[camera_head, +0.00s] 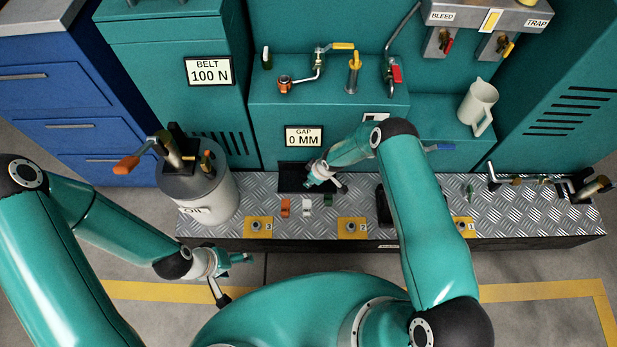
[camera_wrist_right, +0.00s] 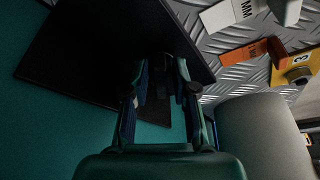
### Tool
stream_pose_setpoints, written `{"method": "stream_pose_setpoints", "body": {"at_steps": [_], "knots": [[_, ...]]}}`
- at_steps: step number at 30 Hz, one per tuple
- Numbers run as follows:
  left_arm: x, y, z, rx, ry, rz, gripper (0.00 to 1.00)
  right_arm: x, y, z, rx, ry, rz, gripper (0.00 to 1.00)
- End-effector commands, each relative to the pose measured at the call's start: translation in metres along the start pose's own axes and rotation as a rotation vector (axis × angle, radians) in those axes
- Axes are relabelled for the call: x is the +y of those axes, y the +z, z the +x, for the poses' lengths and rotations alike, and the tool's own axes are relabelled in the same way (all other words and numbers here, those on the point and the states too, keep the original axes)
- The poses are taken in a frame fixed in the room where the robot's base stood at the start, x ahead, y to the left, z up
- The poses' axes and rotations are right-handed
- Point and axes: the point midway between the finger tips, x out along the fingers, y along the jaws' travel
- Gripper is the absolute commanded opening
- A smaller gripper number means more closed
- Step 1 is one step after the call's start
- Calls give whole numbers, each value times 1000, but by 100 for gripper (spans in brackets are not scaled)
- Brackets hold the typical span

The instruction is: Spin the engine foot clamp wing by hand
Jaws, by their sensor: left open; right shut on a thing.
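My right gripper (camera_head: 318,182) reaches down to the dark recess (camera_head: 292,177) below the "GAP 0 MM" sign. In the right wrist view the gripper (camera_wrist_right: 161,92) has its fingers closed around a small dark part, taken as the engine foot clamp wing (camera_wrist_right: 160,91), against the black surface. Its shape is hard to make out in the shadow and behind the fingers. In the head view my gripper hides it. My left gripper (camera_head: 238,279) is open and empty, in front of the deck's front edge, away from the recess.
The oil can (camera_head: 215,197) stands left on the tread-plate deck (camera_head: 340,212). Orange (camera_head: 285,207), white (camera_head: 307,206) and green (camera_head: 328,200) tabs lie near my right gripper. Yellow numbered plates (camera_head: 258,226) line the front edge. A white jug (camera_head: 477,102) stands on the right ledge.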

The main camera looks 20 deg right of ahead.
Motion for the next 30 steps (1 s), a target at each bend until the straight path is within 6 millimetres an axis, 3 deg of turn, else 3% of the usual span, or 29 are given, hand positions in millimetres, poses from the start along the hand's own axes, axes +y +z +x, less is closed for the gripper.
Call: {"method": "stream_pose_setpoints", "body": {"at_steps": [9, 23, 30], "knots": [[7, 0, -19, 0, 0, 0, 72, -2, 2, -1, -5, 6, 28, 0], [7, 0, -20, 0, 0, 0, 72, -2, 3, 0, -4, 8, 33, 0], [12, 0, -33, 0, 0, 0, 72, -3, 2, -2, -5, 13, 50, 0]]}}
